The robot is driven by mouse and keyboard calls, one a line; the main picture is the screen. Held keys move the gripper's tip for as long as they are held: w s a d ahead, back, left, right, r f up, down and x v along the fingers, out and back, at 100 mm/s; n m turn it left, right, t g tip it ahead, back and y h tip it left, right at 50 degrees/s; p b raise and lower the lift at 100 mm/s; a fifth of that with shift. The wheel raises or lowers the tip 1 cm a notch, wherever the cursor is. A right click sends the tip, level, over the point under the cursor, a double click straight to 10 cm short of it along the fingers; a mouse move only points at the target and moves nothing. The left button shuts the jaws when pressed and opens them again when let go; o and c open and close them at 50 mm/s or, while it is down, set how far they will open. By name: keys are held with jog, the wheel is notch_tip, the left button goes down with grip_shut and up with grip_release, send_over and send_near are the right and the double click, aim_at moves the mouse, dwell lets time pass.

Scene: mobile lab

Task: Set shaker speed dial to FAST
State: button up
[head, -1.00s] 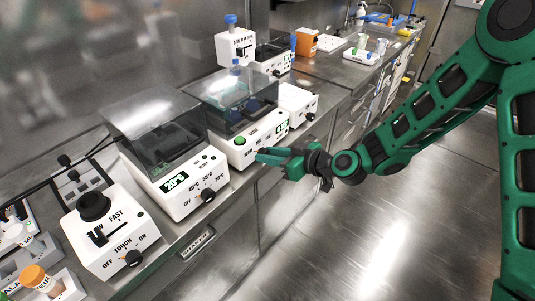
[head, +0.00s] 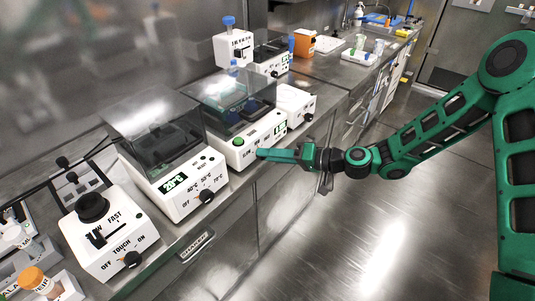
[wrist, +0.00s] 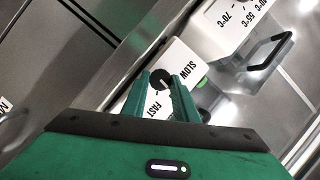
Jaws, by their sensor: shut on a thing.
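The shaker (head: 266,140) is a white box with a clear dark lid, a green button and a lit display. It stands in the middle of the bench in the head view. Its black speed dial (wrist: 161,78) shows in the wrist view between the printed words SLOW and FAST. A pale pointer mark on the dial faces the lower right there, between the two words. My gripper (head: 262,154) is at the shaker's front and hides the dial in the head view. In the wrist view its green fingers (wrist: 162,88) are closed around the dial.
A white heater (head: 180,190) with a 20°C display and temperature dial stands just left of the shaker. Further left is a mixer (head: 108,235) with its own FAST label. A small white box (head: 296,106) stands to the right. The floor (head: 350,240) before the bench is clear.

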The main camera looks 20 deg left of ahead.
jog(key=shift+w+d+f+m+y, duration=0.2)
jog(key=shift+m+y, duration=0.5)
jog(key=shift+m, duration=1.05)
jog(key=shift+s+a+f+m+y, duration=0.2)
jog(key=shift+m+y, duration=0.5)
jog(key=shift+m, duration=1.1)
jog(key=shift+w+d+f+m+y, duration=0.25)
jog(key=shift+m+y, duration=0.45)
jog(key=shift+m, duration=1.05)
jog(key=shift+s+a+m, duration=0.15)
jog(key=shift+m, duration=0.15)
jog(key=o, duration=1.1)
jog(key=shift+r, duration=0.1)
jog(key=shift+c, duration=0.2)
jog(key=d+f, duration=0.2)
jog(key=d, duration=0.8)
jog(key=shift+s+d, duration=0.15)
jog(key=shift+d, duration=0.2)
